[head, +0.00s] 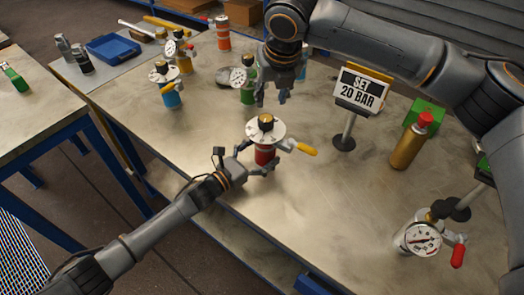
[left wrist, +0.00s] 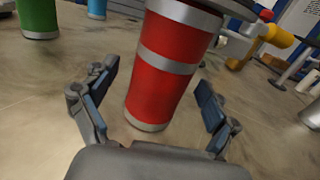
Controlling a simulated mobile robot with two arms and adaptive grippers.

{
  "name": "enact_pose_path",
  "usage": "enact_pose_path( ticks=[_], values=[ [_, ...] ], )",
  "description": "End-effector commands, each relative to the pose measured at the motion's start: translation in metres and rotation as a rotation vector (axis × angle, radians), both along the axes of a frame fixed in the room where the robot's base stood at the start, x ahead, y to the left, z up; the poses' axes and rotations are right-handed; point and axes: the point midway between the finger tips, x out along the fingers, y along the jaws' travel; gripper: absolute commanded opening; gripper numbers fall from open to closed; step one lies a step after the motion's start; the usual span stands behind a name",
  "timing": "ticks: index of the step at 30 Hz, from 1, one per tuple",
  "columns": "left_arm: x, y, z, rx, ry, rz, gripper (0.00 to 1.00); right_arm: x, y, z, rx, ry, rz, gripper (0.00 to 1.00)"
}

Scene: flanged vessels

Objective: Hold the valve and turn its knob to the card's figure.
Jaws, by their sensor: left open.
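The red valve (head: 264,155) stands upright on the workbench, with a pale round dial (head: 278,132), a dark knob with a yellowish top (head: 266,120) and a yellow side handle (head: 306,149). The card (head: 362,90) on a stand reads "SET 20 BAR". My left gripper (head: 258,162) is low at the valve body, open. In the left wrist view the red body (left wrist: 165,70) stands between the spread fingers, with gaps visible on both sides. My right gripper (head: 272,98) hangs above and behind the knob, apart from it, fingers spread and empty. The dial's figures are too small to read.
A green valve (head: 248,94) and a blue valve (head: 172,98) stand behind on the bench (head: 210,135). A gold bottle with a red cap (head: 409,146) and a gauge with a red handle (head: 421,238) are at the right.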

Motion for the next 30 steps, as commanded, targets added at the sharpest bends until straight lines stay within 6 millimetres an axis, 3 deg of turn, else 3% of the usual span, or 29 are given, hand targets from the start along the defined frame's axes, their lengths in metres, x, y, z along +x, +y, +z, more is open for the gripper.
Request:
enact_pose_path(
  ticks=[8, 21, 30],
  values=[
    [0.0006, -0.0011, -0.0001, -0.001, 0.001, 0.000, 0.87, 0.0000, 0.0001, 0.0000, 0.000, 0.000, 0.000, 0.38],
    [0.0005, -0.0009, -0.0001, 0.000, 0.000, 0.000, 0.00, 0.0000, 0.0001, 0.0000, 0.000, 0.000, 0.000, 0.38],
    [0.0006, -0.0009, 0.0000, 0.000, 0.000, 0.000, 0.00, 0.0000, 0.0001, 0.0000, 0.000, 0.000, 0.000, 0.38]
  ],
)
